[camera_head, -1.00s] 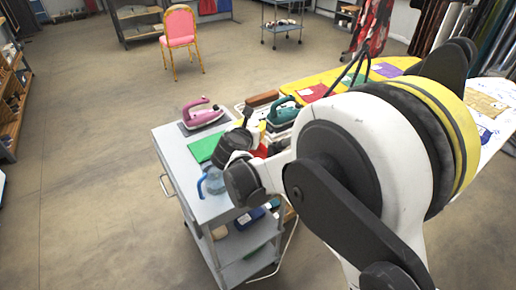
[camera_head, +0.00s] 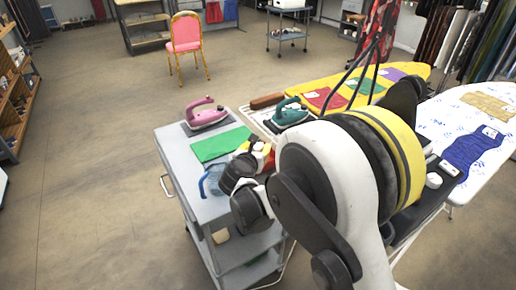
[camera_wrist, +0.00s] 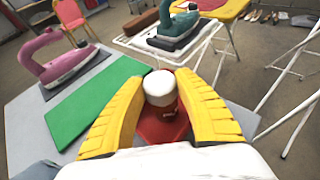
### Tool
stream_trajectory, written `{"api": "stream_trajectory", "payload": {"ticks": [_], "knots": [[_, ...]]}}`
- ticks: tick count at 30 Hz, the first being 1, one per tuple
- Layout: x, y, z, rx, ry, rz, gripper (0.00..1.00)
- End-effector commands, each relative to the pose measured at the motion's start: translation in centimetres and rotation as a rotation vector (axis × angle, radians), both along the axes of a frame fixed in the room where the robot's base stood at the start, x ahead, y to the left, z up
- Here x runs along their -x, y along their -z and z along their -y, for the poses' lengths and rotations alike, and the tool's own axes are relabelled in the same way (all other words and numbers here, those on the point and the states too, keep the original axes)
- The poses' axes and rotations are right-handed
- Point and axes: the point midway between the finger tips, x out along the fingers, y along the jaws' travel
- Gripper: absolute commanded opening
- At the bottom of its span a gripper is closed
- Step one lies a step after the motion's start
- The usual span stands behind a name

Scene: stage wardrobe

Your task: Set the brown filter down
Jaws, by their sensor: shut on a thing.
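In the wrist view the brown filter (camera_wrist: 161,92) is a short upright cylinder with a white top and a reddish-brown side. It stands between the yellow fingers of my gripper (camera_wrist: 160,102), which are shut on it. A red flat thing (camera_wrist: 160,128) lies below it on the grey cart top; I cannot tell whether the filter touches it. In the head view my gripper (camera_head: 264,157) is over the right part of the cart (camera_head: 179,150), partly hidden by my arm, and the filter's white top (camera_head: 258,145) just shows.
A teal iron (camera_head: 290,113) stands behind. Ironing boards with a yellow cover (camera_head: 335,90) and a white cover (camera_head: 455,118) lie to the right.

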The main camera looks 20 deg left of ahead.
Motion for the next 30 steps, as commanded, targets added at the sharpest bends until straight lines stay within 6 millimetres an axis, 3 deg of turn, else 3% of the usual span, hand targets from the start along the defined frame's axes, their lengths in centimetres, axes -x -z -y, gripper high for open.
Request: {"api": "stream_trajectory", "payload": {"ticks": [1,2,3,16,30], "knots": [[0.0,0.2,0.0,0.0,0.0,0.0,0.06],[0.0,0.2,0.0,0.0,0.0,0.0,0.43],[0.0,0.2,0.0,0.0,0.0,0.0,0.55],[0.7,-0.6,0.0,0.001,-0.001,0.0,0.57],[9.6,-4.3,0.6,0.0,-0.002,0.0,0.57]]}}
